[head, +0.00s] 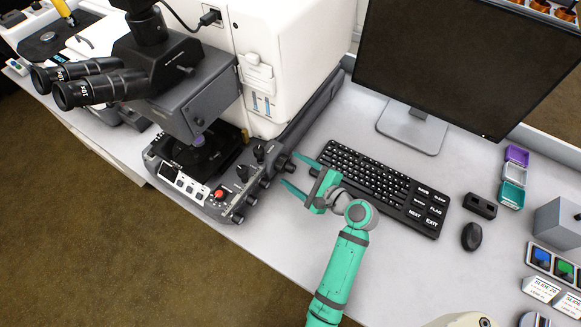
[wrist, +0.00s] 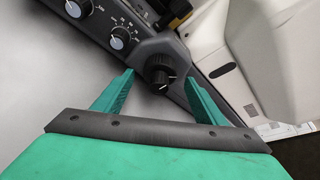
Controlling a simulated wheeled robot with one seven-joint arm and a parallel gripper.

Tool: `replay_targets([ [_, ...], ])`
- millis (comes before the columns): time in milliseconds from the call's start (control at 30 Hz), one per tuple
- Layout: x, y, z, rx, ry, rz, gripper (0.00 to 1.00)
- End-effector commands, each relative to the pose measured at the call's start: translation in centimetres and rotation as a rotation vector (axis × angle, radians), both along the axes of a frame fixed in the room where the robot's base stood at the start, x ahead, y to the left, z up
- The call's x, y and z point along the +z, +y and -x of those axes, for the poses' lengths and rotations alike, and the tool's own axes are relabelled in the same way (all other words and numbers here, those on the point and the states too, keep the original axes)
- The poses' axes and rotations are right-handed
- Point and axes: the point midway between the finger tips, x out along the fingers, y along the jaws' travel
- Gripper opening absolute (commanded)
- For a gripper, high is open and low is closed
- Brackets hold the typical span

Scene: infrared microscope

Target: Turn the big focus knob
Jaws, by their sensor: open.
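The microscope (head: 195,100) stands at the left of the bench. A big dark knob (wrist: 159,72) sticks out of a grey housing on the side of its base; it also shows in the head view (head: 286,163). My gripper (wrist: 158,77) is open, and the knob appears between its two teal fingertips, with a visible gap on each side. In the head view my gripper (head: 290,169) reaches in from the right with its fingers pointing at the knob. I cannot tell how far the fingertips overlap the knob in depth.
Smaller knobs (wrist: 118,38) sit on the panel beside the housing. A black keyboard (head: 380,185) lies close to my gripper on the right, with a monitor (head: 450,60) behind it. A mouse (head: 472,236) lies farther right. The bench's front strip is clear.

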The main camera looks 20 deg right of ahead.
Motion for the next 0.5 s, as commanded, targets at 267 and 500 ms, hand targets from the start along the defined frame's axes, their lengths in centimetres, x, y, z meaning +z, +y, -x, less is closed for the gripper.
replay_targets([
  [267, -0.6, 0.8, -1.9, 0.001, 0.000, 0.001, 0.65],
  [500, -0.7, 0.8, -2.0, 0.000, 0.000, 0.001, 0.65],
])
